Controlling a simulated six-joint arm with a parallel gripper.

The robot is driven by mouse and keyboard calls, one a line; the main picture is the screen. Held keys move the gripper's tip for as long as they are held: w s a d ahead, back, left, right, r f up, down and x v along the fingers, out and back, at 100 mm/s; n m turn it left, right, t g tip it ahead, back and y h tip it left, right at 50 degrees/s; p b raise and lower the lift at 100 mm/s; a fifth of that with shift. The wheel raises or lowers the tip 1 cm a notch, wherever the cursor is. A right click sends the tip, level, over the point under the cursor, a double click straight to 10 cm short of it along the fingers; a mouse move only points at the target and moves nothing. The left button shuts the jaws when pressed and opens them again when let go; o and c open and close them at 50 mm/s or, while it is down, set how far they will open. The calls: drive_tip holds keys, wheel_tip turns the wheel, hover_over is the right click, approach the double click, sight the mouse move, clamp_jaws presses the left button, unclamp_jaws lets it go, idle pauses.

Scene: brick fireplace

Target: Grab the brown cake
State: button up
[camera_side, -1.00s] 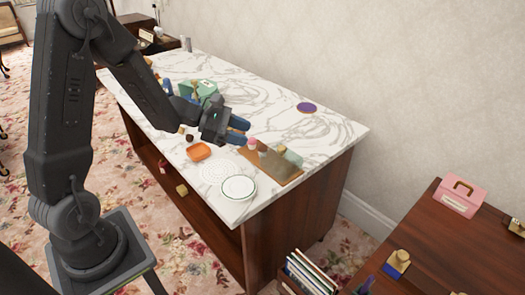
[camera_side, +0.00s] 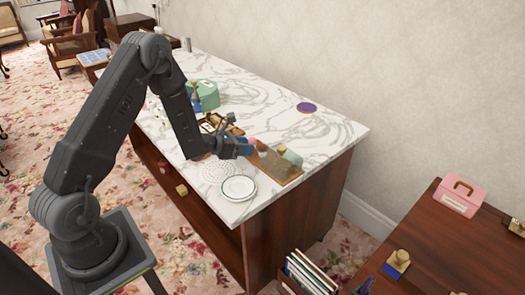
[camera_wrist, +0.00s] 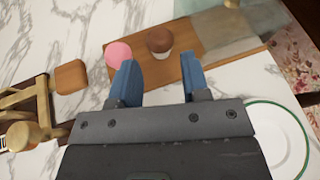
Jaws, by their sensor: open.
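The brown cake (camera_wrist: 160,39), with a brown top and paler base, stands on the wooden board (camera_wrist: 205,38) in the wrist view. A pink round cake (camera_wrist: 116,53) is to its left, close to the left fingertip. My gripper (camera_wrist: 157,64) is open, with its blue fingers apart and nothing between them. The brown cake lies just beyond the fingertips, in line with the gap. In the side view, my gripper (camera_side: 245,147) is low at the left end of the board (camera_side: 283,176), and it partly hides the cakes.
A white plate with a green rim (camera_side: 238,188) lies in front of the board. A green box (camera_side: 205,95) and a purple disc (camera_side: 306,107) are further back on the marble top. A wooden block (camera_wrist: 70,77) and wooden frame (camera_wrist: 25,105) are left in the wrist view.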

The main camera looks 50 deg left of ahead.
sight(259, 147)
drive_tip(key=shift+x, duration=2.65)
drive_tip(key=c, duration=0.6)
